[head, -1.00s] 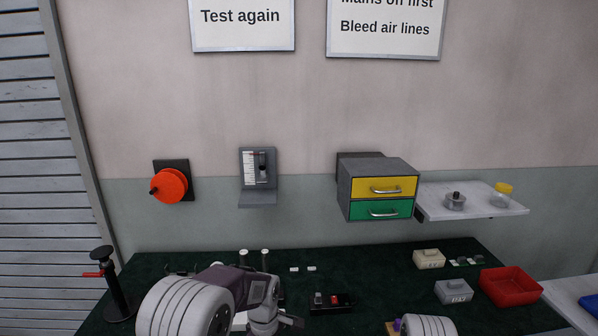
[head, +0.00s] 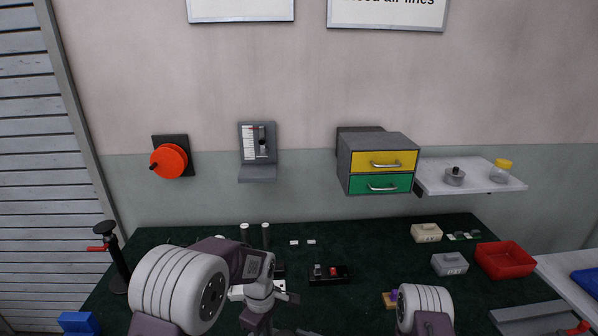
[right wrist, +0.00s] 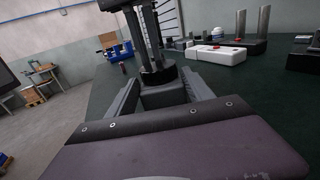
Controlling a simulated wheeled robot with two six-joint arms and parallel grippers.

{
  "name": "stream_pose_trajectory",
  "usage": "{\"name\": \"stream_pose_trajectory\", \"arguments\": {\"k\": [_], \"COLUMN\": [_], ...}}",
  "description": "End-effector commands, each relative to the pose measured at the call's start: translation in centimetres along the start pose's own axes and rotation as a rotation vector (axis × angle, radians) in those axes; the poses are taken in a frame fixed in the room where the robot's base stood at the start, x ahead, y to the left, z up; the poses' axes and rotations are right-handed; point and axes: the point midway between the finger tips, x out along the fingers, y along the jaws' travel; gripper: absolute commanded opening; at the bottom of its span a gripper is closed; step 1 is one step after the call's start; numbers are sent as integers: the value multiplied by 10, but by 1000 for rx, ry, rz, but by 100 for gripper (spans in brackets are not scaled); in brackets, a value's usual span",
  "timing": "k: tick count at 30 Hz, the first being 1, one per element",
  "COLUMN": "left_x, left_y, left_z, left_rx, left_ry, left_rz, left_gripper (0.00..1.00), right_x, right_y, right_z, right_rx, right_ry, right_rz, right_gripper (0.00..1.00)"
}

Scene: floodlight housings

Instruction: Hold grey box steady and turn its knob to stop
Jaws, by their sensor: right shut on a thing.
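The right wrist view shows a dark grey box (right wrist: 166,97) between the two fingers of my right gripper (right wrist: 163,84), which is shut on it. Dark upright fingers of my left gripper (right wrist: 157,72) come down from above to the top of the box. They hide the knob, and I cannot tell whether they are closed around it. In the head view my left arm (head: 258,292) reaches down over the bench at lower centre. My right arm (head: 425,305) shows at the lower right; the held box and both sets of fingertips are not visible there.
A black switch box (head: 328,275) stands mid-bench, right of a white box (head: 236,294) and two posts. A blue bin (head: 78,322) is at lower left.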

Motion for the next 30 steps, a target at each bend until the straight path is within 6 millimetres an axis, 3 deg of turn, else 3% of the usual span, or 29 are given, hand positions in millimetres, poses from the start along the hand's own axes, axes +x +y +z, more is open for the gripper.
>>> {"name": "stream_pose_trajectory", "arguments": {"k": [17,30], "left_x": [-1,-57], "left_y": [-5,-3], "left_z": [5,6], "left_rx": [-1,0], "left_ry": [3,2], "left_rz": [-5,-1], "left_gripper": [0,0], "right_x": [-1,0], "right_y": [-2,0], "right_z": [-1,-1], "right_rx": [-1,0], "right_ry": [2,2], "right_rz": [-6,-2], "right_gripper": [15,15]}}
